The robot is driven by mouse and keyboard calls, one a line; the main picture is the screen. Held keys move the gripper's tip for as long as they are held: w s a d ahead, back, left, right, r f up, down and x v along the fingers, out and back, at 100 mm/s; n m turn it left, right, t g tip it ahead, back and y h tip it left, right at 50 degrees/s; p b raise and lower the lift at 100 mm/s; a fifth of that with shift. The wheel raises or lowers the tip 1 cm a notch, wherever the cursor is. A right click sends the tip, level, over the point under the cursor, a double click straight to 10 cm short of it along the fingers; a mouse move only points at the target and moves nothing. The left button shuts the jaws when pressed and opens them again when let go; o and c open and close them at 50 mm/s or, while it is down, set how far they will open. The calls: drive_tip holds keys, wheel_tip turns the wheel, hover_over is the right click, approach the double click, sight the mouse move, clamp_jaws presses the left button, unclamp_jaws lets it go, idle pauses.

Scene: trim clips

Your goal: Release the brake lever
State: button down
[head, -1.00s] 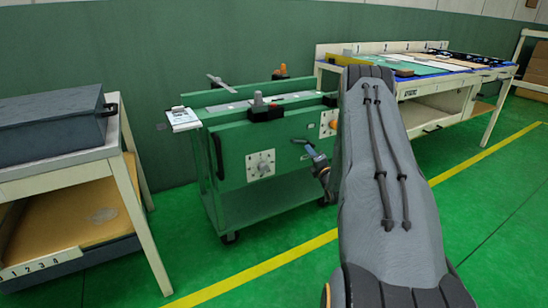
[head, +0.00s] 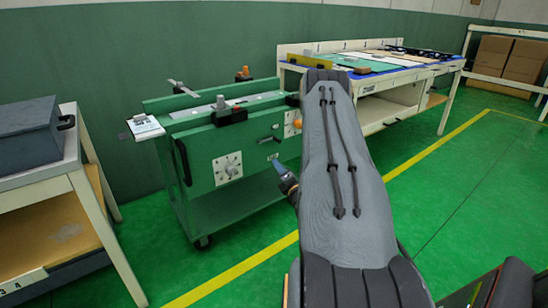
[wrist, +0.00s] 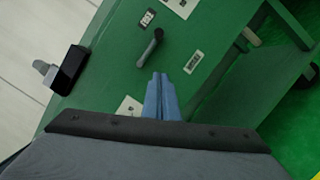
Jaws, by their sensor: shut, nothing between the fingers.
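A short dark grey lever (wrist: 150,48), which I take to be the brake lever, is on the green side panel of the cart (head: 205,148). It slants between two small printed labels in the wrist view and looks small in the head view (head: 268,139). My gripper (wrist: 162,77) has its two blue fingers together with nothing between them. In the wrist view its tips lie just below the lever's lower end, apart from it in the picture; the exact gap in depth cannot be told. In the head view my gripper (head: 250,180) is in front of the panel, below the lever.
A dial plate (head: 228,168) is left of the lever and an orange knob (head: 297,123) is to its right. A black clamp block (head: 229,116) sits on the cart's top edge. A grey box (head: 30,135) stands on a left bench. A workbench (head: 390,85) stands behind right.

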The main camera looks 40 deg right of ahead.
drive_tip(key=shift+v, duration=1.6)
drive_tip(key=shift+w, duration=0.15)
